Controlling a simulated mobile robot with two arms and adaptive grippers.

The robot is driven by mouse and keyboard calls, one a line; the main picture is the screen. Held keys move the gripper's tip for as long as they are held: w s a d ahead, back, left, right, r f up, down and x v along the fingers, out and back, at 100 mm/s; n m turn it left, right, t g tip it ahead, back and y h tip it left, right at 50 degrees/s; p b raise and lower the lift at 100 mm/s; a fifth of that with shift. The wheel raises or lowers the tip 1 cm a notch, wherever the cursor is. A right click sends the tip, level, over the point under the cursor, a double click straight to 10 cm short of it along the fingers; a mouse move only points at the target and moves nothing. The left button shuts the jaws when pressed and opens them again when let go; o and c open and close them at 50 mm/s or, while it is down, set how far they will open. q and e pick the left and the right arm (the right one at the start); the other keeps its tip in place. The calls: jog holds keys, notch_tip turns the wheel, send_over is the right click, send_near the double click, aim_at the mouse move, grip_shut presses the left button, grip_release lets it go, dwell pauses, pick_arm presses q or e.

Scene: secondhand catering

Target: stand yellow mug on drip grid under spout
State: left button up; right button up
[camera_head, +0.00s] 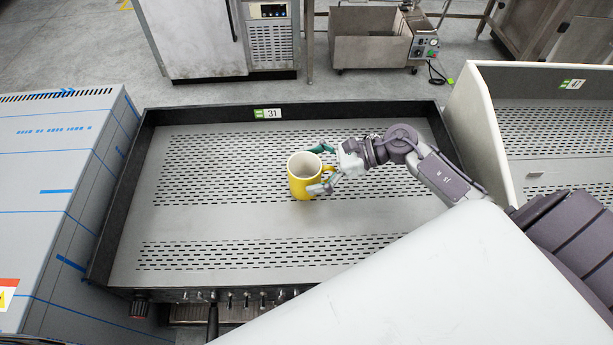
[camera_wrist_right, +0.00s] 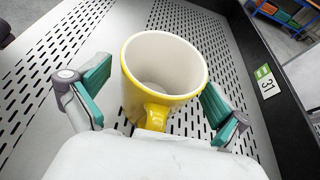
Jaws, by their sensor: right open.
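The yellow mug (camera_head: 301,187), white inside, stands upright on the perforated metal top (camera_head: 215,215) of a machine. In the right wrist view the mug (camera_wrist_right: 163,72) is empty, its handle facing my wrist. My right gripper (camera_head: 323,168) is open, its teal-padded fingers on either side of the mug; in the wrist view (camera_wrist_right: 154,98) small gaps show between the pads and the mug. A slatted metal grid (camera_head: 188,313), perhaps the drip grid, shows partly below the machine's front edge. I cannot make out a spout. My left gripper is not in view.
A dark raised rim (camera_head: 190,115) runs around the machine top. A wrapped box (camera_head: 60,170) stands on the left and another machine (camera_head: 550,130) on the right. The top around the mug is clear.

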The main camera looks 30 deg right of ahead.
aim_at(288, 167)
jog(key=shift+w+a+f, duration=0.2)
jog(key=shift+a, duration=0.25)
jog(key=c, duration=1.5)
jog(key=shift+d+r, duration=0.1)
jog(key=shift+r, duration=0.35)
jog(key=r, duration=0.3)
jog(key=shift+s+d+r, duration=0.2)
jog(key=shift+s+r, duration=0.05)
jog(key=shift+s, duration=0.05)
jog(key=s+d+r, duration=0.6)
jog(key=s, duration=0.3)
jog(key=shift+d+r+b, duration=0.2)
jog(key=shift+r+b, duration=0.1)
jog(key=shift+r, duration=0.05)
